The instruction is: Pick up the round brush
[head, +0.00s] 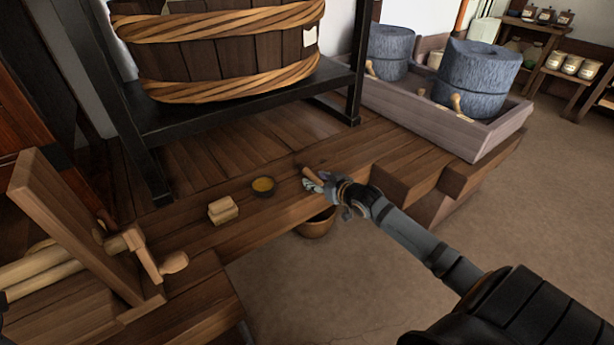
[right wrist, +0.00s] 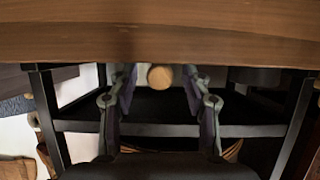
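A short brown wooden piece (head: 313,177), which looks like the round brush, is on the plank bench at the tips of my right gripper (head: 322,185). The gripper partly hides it in the head view. In the right wrist view its pale round wooden end (right wrist: 160,77) sits between the two fingers of the right gripper (right wrist: 160,85). A gap shows on each side, so the fingers are open around it and not closed on it. Bristles cannot be made out. My left gripper is not in view.
A small bowl with yellow contents (head: 263,186) and a pale block (head: 223,210) lie left of the gripper. A bowl (head: 317,224) is below the bench edge. A black stand (head: 240,104) carries a tub (head: 225,57). A wooden press (head: 75,225) stands at left.

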